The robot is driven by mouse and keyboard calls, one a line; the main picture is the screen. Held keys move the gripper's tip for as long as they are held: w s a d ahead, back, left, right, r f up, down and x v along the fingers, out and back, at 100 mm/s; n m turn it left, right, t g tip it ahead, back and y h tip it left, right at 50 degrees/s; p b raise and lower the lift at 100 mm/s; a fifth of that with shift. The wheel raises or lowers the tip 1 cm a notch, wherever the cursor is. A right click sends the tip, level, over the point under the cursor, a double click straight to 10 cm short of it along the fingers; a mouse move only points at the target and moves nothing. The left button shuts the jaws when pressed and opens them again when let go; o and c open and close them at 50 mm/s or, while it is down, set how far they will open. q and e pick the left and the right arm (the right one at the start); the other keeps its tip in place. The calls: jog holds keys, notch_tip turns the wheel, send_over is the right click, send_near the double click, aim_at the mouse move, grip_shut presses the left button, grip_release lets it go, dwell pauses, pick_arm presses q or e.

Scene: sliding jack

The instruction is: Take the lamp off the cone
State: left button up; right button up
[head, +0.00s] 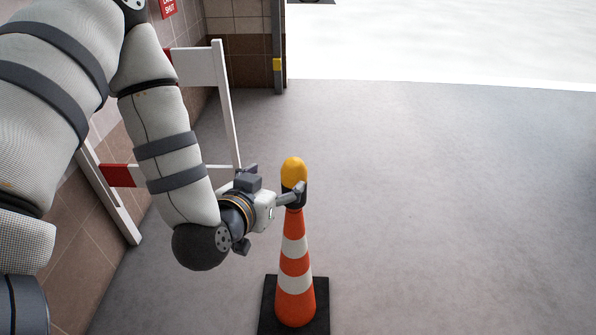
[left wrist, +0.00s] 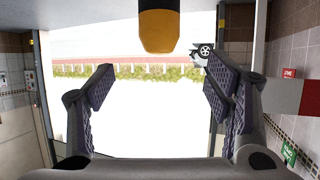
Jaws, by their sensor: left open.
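The lamp (head: 293,172) has a yellow lens and a dark body, and stands upright on top of the orange and white striped cone (head: 295,255). The cone stands on a black square base. My left gripper (head: 294,193) reaches in from the left, with one finger overlapping the lamp's dark body in the head view; I cannot tell whether it touches. In the left wrist view the two fingers (left wrist: 160,78) are wide apart with nothing between the pads. The lamp (left wrist: 158,28) shows at the top centre there, lens downward in the picture. My right gripper is not in view.
A red and white barrier (head: 205,68) stands against the tiled wall on the left, behind my left arm. A post with a yellow band (head: 277,64) marks the wall's end. The grey floor (head: 450,200) right of the cone is clear.

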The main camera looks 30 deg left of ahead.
aim_at(289, 174)
pick_arm(q)
jog(key=b+x, duration=0.1)
jog(key=x, duration=0.4)
jog(key=f+b+x, duration=0.1)
jog(key=x, duration=0.4)
jog(key=shift+w+f, duration=0.15)
jog(key=shift+w, duration=0.45)
jog(key=c, duration=1.3)
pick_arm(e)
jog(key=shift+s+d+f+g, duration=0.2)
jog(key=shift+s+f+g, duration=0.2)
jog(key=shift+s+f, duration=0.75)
